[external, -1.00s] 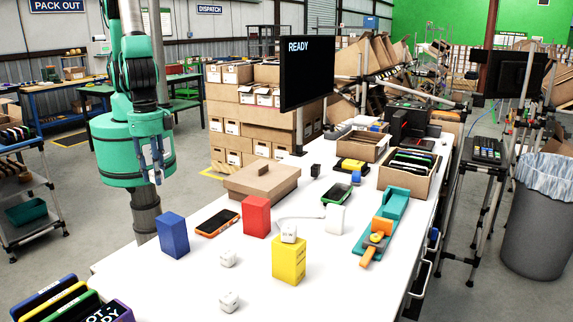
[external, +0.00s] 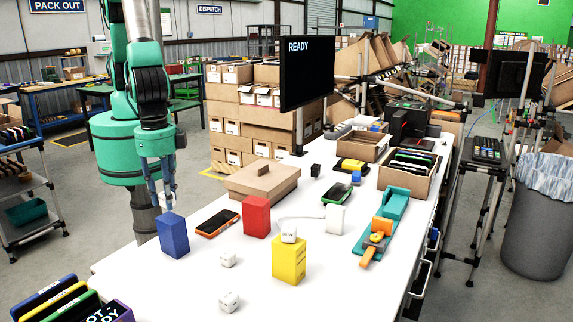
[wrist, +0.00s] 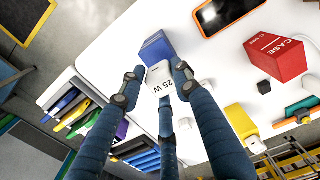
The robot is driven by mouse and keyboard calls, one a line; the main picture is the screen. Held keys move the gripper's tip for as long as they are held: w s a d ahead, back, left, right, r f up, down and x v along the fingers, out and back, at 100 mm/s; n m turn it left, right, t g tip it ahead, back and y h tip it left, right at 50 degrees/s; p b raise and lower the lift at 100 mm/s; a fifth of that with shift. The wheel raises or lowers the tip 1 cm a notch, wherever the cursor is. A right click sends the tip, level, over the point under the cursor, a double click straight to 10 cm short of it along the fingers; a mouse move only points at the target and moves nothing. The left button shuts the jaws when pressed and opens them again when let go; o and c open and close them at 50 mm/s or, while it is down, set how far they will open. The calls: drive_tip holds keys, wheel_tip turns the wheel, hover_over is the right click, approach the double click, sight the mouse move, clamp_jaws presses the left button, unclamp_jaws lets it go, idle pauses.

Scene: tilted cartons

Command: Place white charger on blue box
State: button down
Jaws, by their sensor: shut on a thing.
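The blue box (external: 173,238) stands upright at the near left of the white table; it also shows in the wrist view (wrist: 157,47). My gripper (external: 168,203) is just above its top, fingers pointing down. In the wrist view, my gripper (wrist: 154,76) is shut on a white charger (wrist: 161,77) marked "25 W". The charger overlaps the near end of the blue box there. I cannot tell whether it touches the box top. In the external view the charger is mostly hidden by my fingers.
A red box (external: 256,217) and an orange-edged phone (external: 218,223) are right of the blue box. A yellow box (external: 289,261) bears a white cube (external: 289,233). A brown carton (external: 263,182) stands behind.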

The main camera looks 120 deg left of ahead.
idle(0.3)
drive_tip(key=shift+f, duration=1.75)
drive_tip(key=shift+f, duration=0.1)
drive_tip(key=c, duration=1.3)
unclamp_jaws()
wheel_tip(320, 180, up, 12)
drive_tip(key=shift+r, duration=0.15)
